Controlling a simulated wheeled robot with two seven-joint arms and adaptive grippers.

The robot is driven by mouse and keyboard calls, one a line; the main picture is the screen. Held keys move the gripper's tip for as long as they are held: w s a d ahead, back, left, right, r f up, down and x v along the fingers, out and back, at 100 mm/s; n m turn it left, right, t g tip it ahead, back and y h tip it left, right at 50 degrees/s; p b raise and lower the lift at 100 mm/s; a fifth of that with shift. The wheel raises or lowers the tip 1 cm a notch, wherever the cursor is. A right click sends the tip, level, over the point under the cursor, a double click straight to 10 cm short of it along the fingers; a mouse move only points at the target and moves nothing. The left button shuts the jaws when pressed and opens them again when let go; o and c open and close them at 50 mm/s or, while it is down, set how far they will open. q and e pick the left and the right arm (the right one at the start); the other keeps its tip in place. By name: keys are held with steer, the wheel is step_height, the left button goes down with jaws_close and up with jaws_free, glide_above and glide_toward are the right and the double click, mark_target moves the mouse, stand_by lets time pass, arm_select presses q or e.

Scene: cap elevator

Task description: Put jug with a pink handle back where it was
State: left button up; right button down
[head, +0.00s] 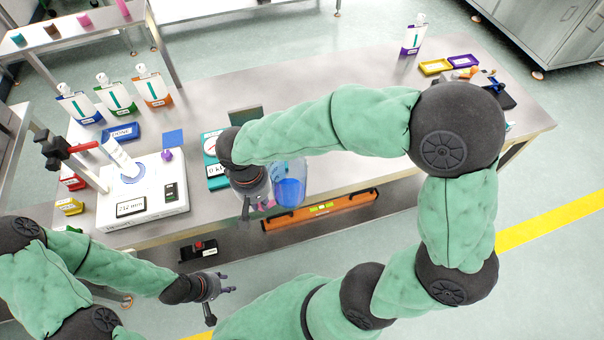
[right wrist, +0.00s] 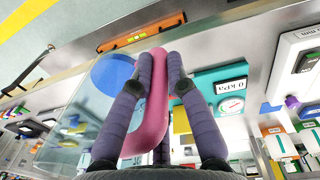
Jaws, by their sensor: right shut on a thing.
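The jug (head: 289,187) is clear with blue liquid in it. In the head view it is at the front edge of the table, partly hidden by my right gripper (head: 255,202). In the right wrist view its pink handle (right wrist: 155,112) lies between the fingers of my right gripper (right wrist: 158,75), which are shut on it, and the clear body (right wrist: 75,120) is to the left. I cannot tell whether the jug touches the table. My left gripper (head: 215,296) is empty, low in front of the table, with its fingers apart.
A teal gauge box (head: 214,182) stands just left of the jug. A white device (head: 145,195) with a display is further left. Bags (head: 154,88) stand at the back left. The table's middle right is mostly clear.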

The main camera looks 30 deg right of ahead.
steer(key=shift+w+d+f+b, duration=0.7)
steer(key=shift+w+d+f, duration=0.85)
steer(key=shift+f, duration=0.55)
steer(key=shift+w+d+f+b, duration=0.7)
steer(key=shift+w+d+f, duration=0.85)
steer(key=shift+f, duration=0.6)
steer(key=shift+w+d+f+b, duration=0.7)
steer(key=shift+w+d+f, duration=0.6)
steer(key=shift+w+f, duration=0.65)
steer(key=shift+s+f, duration=0.1)
steer(key=shift+s, duration=0.1)
steer(key=shift+f, duration=0.2)
steer(key=c, duration=1.2)
jaws_free()
steer(key=shift+r, duration=0.1)
